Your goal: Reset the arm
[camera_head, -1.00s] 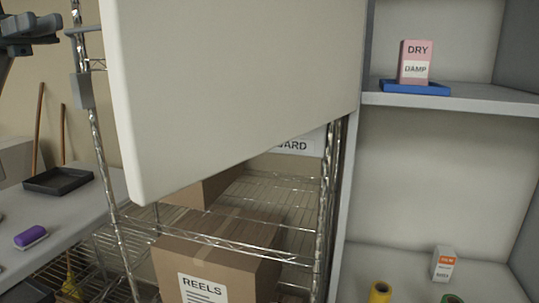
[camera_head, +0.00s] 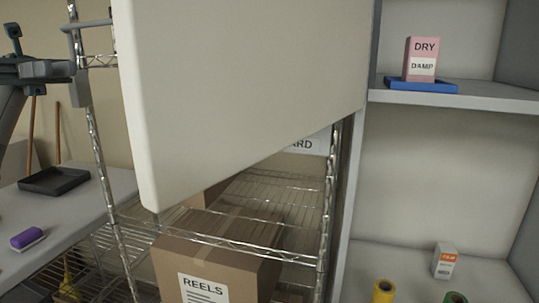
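My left gripper (camera_head: 48,69) is dark grey and sits at the upper left edge, with its arm coming in from the left. It is apart from or only near a grey bar (camera_head: 86,24) beside the door's left edge; I cannot tell the exact gap. Its fingers are seen from the side, so their opening is unclear, and I see nothing held. The pale cabinet door (camera_head: 245,85) stands open across the upper middle and hides part of the wire rack. My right gripper is not in view.
A wire rack (camera_head: 285,182) holds a REELS box (camera_head: 225,258). The cabinet (camera_head: 450,97) at right holds a pink DRY/DAMP box (camera_head: 422,58) on a blue tray (camera_head: 410,86), a small white-orange box (camera_head: 445,262) and a yellow roll (camera_head: 383,292). A table (camera_head: 90,197) bears a black tray (camera_head: 53,180) and purple eraser (camera_head: 27,238).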

